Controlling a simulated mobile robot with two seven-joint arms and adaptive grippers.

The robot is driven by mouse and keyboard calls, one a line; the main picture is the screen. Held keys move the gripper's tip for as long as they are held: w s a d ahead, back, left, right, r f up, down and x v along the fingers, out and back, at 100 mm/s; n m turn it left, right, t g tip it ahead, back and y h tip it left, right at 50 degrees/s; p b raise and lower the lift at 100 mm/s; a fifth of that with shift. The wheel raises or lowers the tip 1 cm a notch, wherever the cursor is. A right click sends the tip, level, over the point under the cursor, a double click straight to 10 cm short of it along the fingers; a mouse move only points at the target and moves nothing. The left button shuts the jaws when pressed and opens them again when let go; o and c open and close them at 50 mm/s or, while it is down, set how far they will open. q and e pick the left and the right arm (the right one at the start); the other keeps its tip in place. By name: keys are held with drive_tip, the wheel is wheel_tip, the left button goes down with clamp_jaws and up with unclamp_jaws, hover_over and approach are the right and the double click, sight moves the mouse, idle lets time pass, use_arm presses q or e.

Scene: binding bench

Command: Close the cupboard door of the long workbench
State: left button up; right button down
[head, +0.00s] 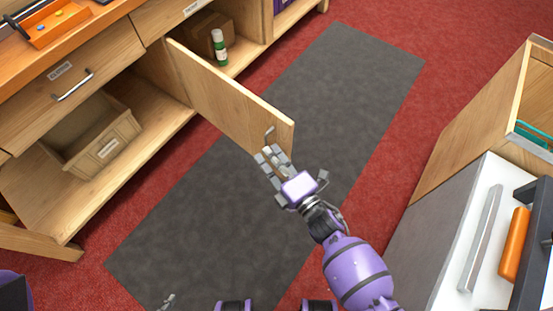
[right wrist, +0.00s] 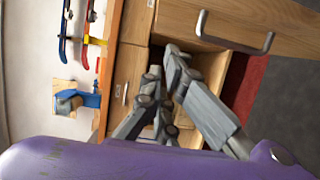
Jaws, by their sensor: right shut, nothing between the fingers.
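The cupboard door (head: 225,95) is a pale wooden panel. It stands wide open, sticking out from the long workbench (head: 110,50) over the grey mat. A metal bar handle (head: 269,133) is near its free end; the handle also shows large in the right wrist view (right wrist: 236,38). My right gripper (head: 270,156) is shut and empty, with its fingertips close to the handle and the door's free end. Whether it touches the door I cannot tell. In the right wrist view its fingers (right wrist: 163,62) point toward the bench. Only grey tips of my left gripper (head: 167,300) show at the bottom edge.
A green-and-white bottle (head: 219,48) and a cardboard box (head: 205,32) stand inside the open cupboard. A wooden bin (head: 100,135) sits on the shelf left of the door. The grey mat (head: 340,85) is clear. A white-topped cabinet (head: 480,240) stands at the right.

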sight(268, 133)
drive_tip(key=shift+w+a+b, duration=0.15)
drive_tip(key=shift+w+a, duration=0.05)
drive_tip(key=shift+w, duration=1.75)
drive_tip(key=shift+w+a+b, duration=0.15)
drive_tip(key=shift+w, duration=1.75)
